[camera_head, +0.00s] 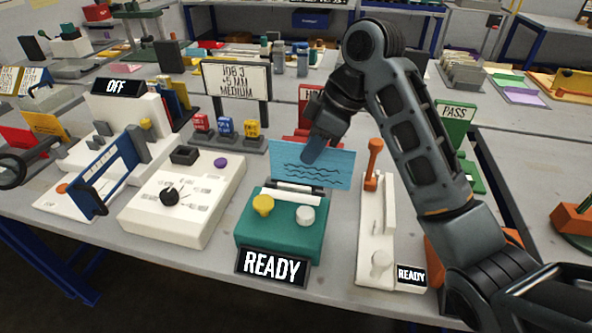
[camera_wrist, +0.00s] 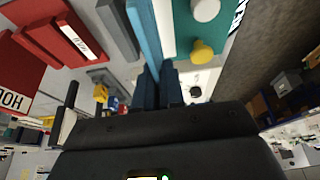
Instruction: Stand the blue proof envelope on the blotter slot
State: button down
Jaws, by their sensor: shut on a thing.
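The blue proof envelope (camera_head: 322,172) is a light-blue panel with dark wavy lines, standing upright just behind the top of a teal box (camera_head: 262,226). My gripper (camera_head: 315,150) is shut on its upper edge. In the wrist view the envelope (camera_wrist: 145,38) shows nearly edge-on between my fingers (camera_wrist: 158,84), beside the teal box. I cannot tell whether its lower edge touches anything. I cannot tell for sure which part is the blotter slot; a pale slotted strip (camera_head: 298,187) lies at the envelope's foot on the teal box.
The teal box bears a yellow knob (camera_head: 263,205), a white knob (camera_head: 305,215) and a READY sign (camera_head: 272,266). A white lever unit with an orange handle (camera_head: 373,160) stands close on the right. A white dial box (camera_head: 185,198) stands left. Red blocks (camera_wrist: 62,38) lie behind.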

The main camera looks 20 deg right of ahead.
aim_at(297, 162)
jog(key=shift+w+a+f+b, duration=0.1)
jog(key=shift+w+f, duration=0.95)
jog(key=shift+f, duration=0.3)
jog(key=shift+w+a+f+b, duration=0.1)
jog(key=shift+w+f+b, duration=0.05)
jog(key=shift+w+f, duration=1.05)
jog(key=shift+w+f+b, duration=0.1)
jog(key=shift+w+f, duration=0.85)
jog(key=shift+f, duration=0.5)
jog(key=c, duration=1.2)
grip_release()
jog(key=shift+f, duration=0.1)
jog(key=shift+c, duration=0.2)
jog(key=p+v, duration=0.1)
jog(key=v, duration=1.1)
jog(key=shift+r, duration=0.2)
jog(key=shift+a, duration=0.1)
